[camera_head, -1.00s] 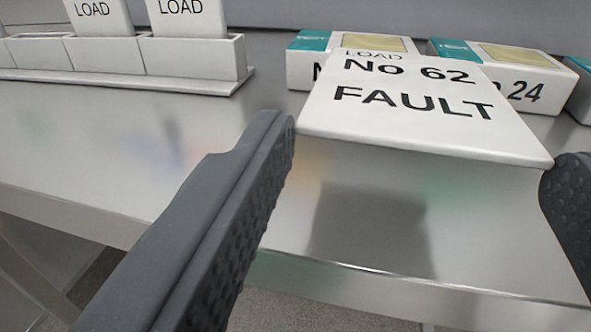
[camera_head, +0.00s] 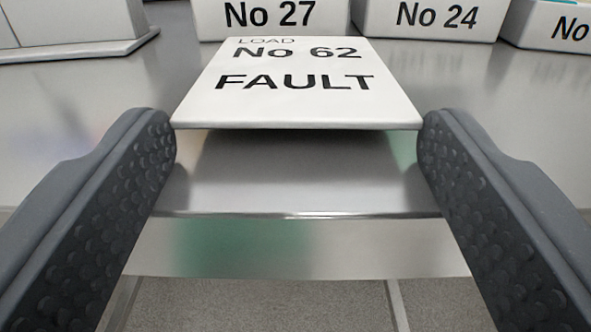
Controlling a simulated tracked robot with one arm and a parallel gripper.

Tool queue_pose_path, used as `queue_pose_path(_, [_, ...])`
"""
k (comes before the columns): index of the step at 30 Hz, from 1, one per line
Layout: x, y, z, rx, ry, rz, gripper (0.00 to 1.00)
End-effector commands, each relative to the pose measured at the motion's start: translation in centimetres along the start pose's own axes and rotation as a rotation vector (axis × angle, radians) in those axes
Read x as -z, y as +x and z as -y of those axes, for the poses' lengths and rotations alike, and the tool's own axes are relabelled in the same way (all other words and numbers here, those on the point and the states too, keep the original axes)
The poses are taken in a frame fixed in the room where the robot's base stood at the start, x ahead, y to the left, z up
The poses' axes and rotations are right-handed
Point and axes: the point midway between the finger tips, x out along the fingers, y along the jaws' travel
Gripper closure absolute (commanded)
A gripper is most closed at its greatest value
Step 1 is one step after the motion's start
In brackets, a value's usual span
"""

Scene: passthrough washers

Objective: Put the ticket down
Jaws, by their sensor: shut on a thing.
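The ticket (camera_head: 300,95) is a flat white card that reads "LOAD No 62 FAULT". It lies nearly level, face up, between the two fingertips of my gripper (camera_head: 299,125). My gripper is shut on the ticket, with a dark textured finger at each of its near side edges. The ticket is over the shiny metal table (camera_head: 300,185), close to its front edge. A dark patch shows on the table below the ticket's near edge. I cannot tell whether the ticket's far end touches the table.
White boxes marked No 27 (camera_head: 270,18) and No 24 (camera_head: 428,18) stand behind the ticket, with another box (camera_head: 545,25) at far right. A white rack (camera_head: 80,28) stands at back left. Bare table lies on both sides of the ticket.

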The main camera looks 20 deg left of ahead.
Motion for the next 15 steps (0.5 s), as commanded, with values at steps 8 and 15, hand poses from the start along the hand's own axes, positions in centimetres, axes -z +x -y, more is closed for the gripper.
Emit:
queue_pose_path(8, [-1.0,0.0,0.0,0.0,0.001,0.005,0.55])
queue_pose_path(15, [-1.5,-0.1,0.1,0.001,0.002,0.014,0.09])
